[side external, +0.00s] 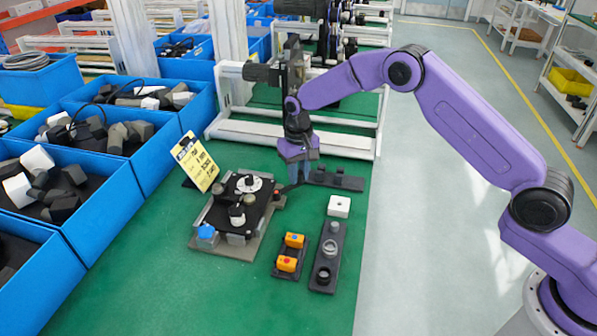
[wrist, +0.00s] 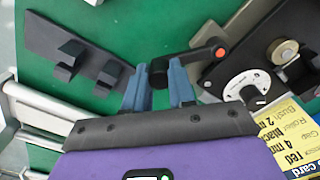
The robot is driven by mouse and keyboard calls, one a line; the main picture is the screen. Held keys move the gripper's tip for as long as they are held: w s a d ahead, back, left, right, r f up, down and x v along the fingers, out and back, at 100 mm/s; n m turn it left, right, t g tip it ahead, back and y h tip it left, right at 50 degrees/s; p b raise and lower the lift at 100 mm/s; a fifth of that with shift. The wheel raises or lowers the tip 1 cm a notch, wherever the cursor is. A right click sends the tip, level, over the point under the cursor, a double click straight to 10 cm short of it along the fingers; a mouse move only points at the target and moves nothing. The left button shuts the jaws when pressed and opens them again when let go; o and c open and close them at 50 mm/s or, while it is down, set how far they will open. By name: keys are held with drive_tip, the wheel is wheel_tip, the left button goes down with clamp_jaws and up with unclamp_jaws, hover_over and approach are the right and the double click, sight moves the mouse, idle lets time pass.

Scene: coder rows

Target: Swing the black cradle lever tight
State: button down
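The black cradle lever (wrist: 192,62) shows in the wrist view. It pivots at an orange-red button (wrist: 220,51) on the edge of the black fixture plate (wrist: 240,66). Its rounded black knob (wrist: 158,72) points away from the plate. My gripper (wrist: 158,78) is open, with one blue-grey finger on each side of the knob; I cannot tell whether either touches it. In the side view my gripper (side external: 296,178) is low beside the right back corner of the fixture (side external: 222,243). The lever's end is partly hidden there by the fingers.
A yellow card (side external: 196,161) stands behind the fixture. A black hooked holder (side external: 335,181) lies right of my gripper. A white block (side external: 339,206), a dark tray with orange parts (side external: 282,275) and a strip with rings (side external: 323,284) lie in front. Blue bins (side external: 122,178) line the left.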

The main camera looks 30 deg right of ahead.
drive_tip(key=shift+s, duration=0.15)
drive_tip(key=s+m, duration=0.1)
drive_tip(key=m, duration=0.1)
drive_tip(key=s+m, duration=0.1)
drive_tip(key=shift+a+m, duration=0.15)
drive_tip(key=shift+m, duration=0.25)
drive_tip(key=s+m, duration=0.1)
drive_tip(key=m, duration=0.1)
drive_tip(key=s+a+m, duration=0.1)
drive_tip(key=m, duration=0.1)
drive_tip(key=shift+s+a+m, duration=0.1)
drive_tip(key=shift+s+m, duration=0.15)
drive_tip(key=shift+m, duration=0.05)
drive_tip(key=m, duration=0.1)
drive_tip(key=s+a+m, duration=0.1)
drive_tip(key=m, duration=0.1)
drive_tip(key=a+m, duration=0.1)
drive_tip(key=shift+s, duration=0.4)
drive_tip(key=shift+s+a+m, duration=0.2)
drive_tip(key=shift+a+m, duration=0.25)
drive_tip(key=shift+m, duration=0.5)
drive_tip(key=shift+s+a+m, duration=0.2)
drive_tip(key=shift+a+m, duration=0.25)
drive_tip(key=shift+m, duration=0.5)
drive_tip(key=c, duration=0.9)
unclamp_jaws()
drive_tip(key=shift+c, duration=0.2)
drive_tip(key=shift+r, duration=0.1)
